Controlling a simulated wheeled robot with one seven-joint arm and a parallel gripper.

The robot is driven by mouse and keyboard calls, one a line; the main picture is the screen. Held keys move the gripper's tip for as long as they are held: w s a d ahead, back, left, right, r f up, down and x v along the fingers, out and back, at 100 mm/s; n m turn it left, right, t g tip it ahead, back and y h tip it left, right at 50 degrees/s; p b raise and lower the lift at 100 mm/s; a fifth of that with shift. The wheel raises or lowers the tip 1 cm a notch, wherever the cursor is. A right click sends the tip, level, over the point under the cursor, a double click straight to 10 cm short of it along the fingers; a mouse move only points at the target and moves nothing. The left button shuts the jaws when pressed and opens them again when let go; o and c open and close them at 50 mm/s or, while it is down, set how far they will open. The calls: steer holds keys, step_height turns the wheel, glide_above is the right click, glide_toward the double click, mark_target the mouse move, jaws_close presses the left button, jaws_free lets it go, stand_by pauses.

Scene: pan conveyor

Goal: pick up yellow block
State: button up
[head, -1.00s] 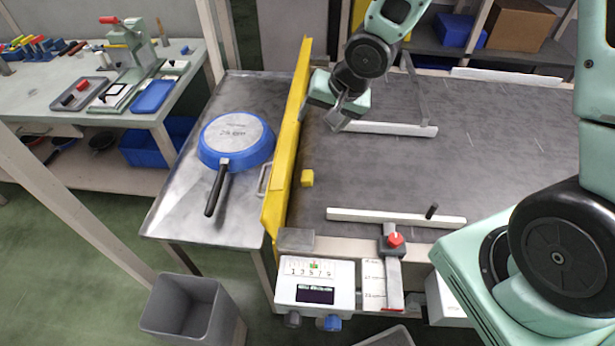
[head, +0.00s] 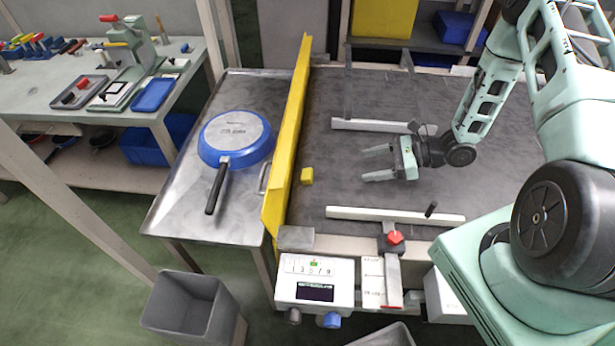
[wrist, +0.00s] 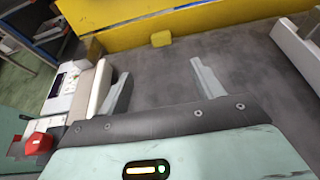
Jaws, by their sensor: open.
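The small yellow block (head: 307,176) lies on the dark conveyor belt, close beside the long yellow barrier in the head view. In the wrist view the block (wrist: 161,39) sits beyond the fingertips, near the foot of the yellow barrier. My gripper (head: 371,163) is open and empty. It points left toward the barrier, to the right of the block and apart from it. The two open fingers also show in the wrist view (wrist: 161,75), with bare belt between them.
The yellow barrier (head: 290,140) runs along the belt's left edge. White guide rails (head: 384,126) (head: 396,217) lie behind and in front of the gripper. A blue pan (head: 236,139) lies upside down on the metal table at left. A control box (head: 315,282) stands at the front.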

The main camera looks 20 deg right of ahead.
steer(key=b, duration=0.7)
glide_toward(312, 176)
steer(key=x, duration=0.2)
steer(key=shift+w+a+f, duration=0.1)
steer(key=shift+w+f, duration=0.15)
steer(key=shift+f, duration=0.1)
steer(key=shift+w+a+b, duration=0.3)
steer(key=shift+a+b, duration=0.3)
steer(key=shift+b, duration=0.05)
steer(key=shift+w+a+f, duration=0.1)
steer(key=shift+a+f, duration=0.15)
steer(key=shift+a, duration=0.05)
steer(key=x, duration=0.4)
steer(key=shift+w+f, duration=0.1)
steer(key=shift+f, duration=0.05)
steer(key=c, duration=1)
